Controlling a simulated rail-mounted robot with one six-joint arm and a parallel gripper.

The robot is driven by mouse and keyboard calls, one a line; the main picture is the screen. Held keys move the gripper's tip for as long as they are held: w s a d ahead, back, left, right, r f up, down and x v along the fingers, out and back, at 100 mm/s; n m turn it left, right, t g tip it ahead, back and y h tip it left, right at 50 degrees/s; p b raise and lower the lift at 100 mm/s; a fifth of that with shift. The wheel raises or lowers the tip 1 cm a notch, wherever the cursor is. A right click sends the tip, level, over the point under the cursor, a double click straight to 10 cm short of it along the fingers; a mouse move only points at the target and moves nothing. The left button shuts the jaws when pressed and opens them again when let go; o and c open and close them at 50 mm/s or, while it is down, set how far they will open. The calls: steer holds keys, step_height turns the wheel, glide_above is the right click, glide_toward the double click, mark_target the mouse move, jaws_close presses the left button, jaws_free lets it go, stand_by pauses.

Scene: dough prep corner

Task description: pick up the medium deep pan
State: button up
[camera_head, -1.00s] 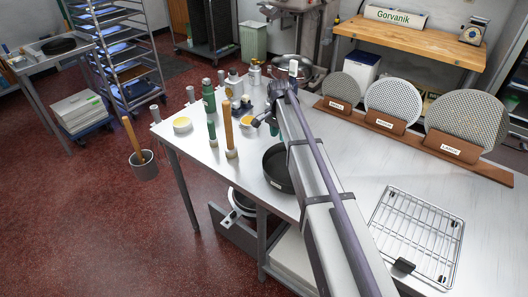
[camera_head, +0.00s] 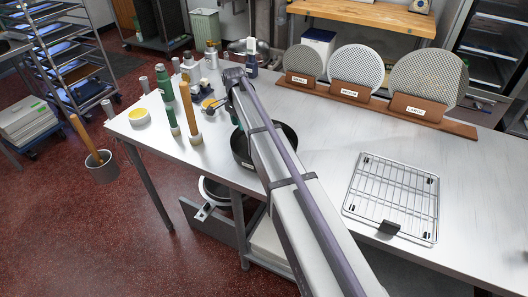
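A round black deep pan (camera_head: 240,148) stands on the steel table near its front edge. My arm crosses in front of it and hides its middle; part of its dark rim shows on the right of the arm. I cannot tell its size class from here.
A wire rack (camera_head: 393,195) lies at right. Perforated discs (camera_head: 356,72) stand in a labelled wooden holder behind. The table between is clear.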

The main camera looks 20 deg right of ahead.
mark_target(241, 136)
step_height(241, 136, down, 5)
steer(key=b, duration=0.4)
steer(key=shift+s, duration=0.1)
steer(key=shift+r, duration=0.25)
steer(key=shift+p, duration=0.3)
jaws_close()
